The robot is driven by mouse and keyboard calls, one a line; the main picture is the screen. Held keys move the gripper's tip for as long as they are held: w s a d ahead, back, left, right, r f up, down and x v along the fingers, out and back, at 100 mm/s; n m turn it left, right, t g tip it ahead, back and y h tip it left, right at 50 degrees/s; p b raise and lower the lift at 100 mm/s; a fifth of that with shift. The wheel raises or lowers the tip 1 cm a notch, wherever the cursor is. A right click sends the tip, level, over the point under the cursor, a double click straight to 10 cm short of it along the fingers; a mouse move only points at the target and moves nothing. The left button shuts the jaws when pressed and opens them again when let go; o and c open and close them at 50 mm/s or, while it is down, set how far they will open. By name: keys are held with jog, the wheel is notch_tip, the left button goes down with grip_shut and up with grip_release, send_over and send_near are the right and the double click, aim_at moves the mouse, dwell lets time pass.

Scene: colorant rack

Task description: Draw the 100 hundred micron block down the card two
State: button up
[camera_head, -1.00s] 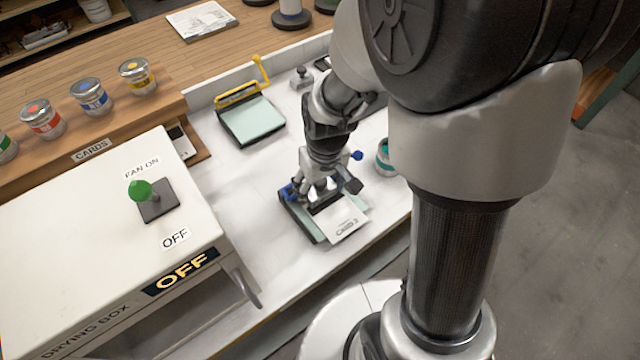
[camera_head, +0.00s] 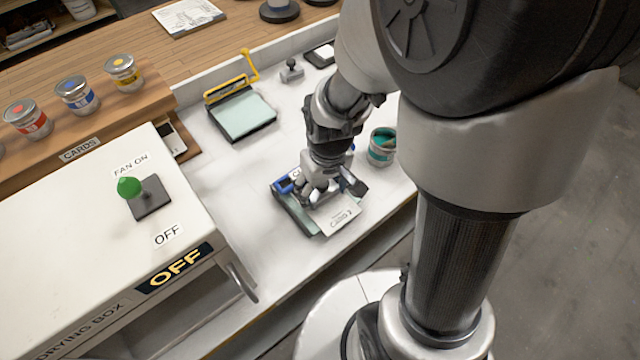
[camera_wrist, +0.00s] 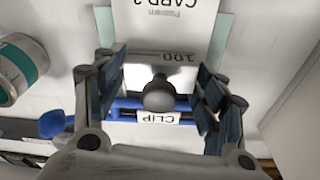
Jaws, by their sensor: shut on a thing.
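A white card labelled CARD 2 (camera_head: 342,215) lies on a pale green plate with a dark edge (camera_head: 297,215). In the wrist view the card (camera_wrist: 172,20) is at the top, and a blue clip bar with a CLIP label (camera_wrist: 157,117) is below. The block marked 100 (camera_wrist: 140,77), with a round dark knob, sits between them on the card, close to the clip. My gripper (camera_wrist: 162,75) is shut on the block, one finger on each side. In the head view my gripper (camera_head: 320,188) covers most of the block.
An open teal tin (camera_head: 382,147) stands right of the plate. A second pad with a yellow frame (camera_head: 243,115) and a small knobbed block (camera_head: 291,72) are behind. The drying box (camera_head: 110,250) stands at left. The white bench between is clear.

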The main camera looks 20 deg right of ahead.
aim_at(341, 217)
jog(key=shift+s+d, duration=0.2)
jog(key=shift+s, duration=0.65)
jog(key=shift+s+d, duration=0.1)
jog(key=shift+s, duration=0.1)
jog(key=shift+s+d, duration=0.2)
jog(key=shift+s, duration=0.3)
jog(key=shift+s, duration=0.15)
jog(key=shift+s+d, duration=0.25)
jog(key=shift+s, duration=0.35)
jog(key=shift+f, duration=0.1)
jog(key=shift+s+d+b, duration=0.15)
jog(key=shift+s+b, duration=0.45)
jog(key=shift+b, duration=1.1)
jog(key=shift+s+d, duration=0.15)
jog(key=shift+s, duration=0.25)
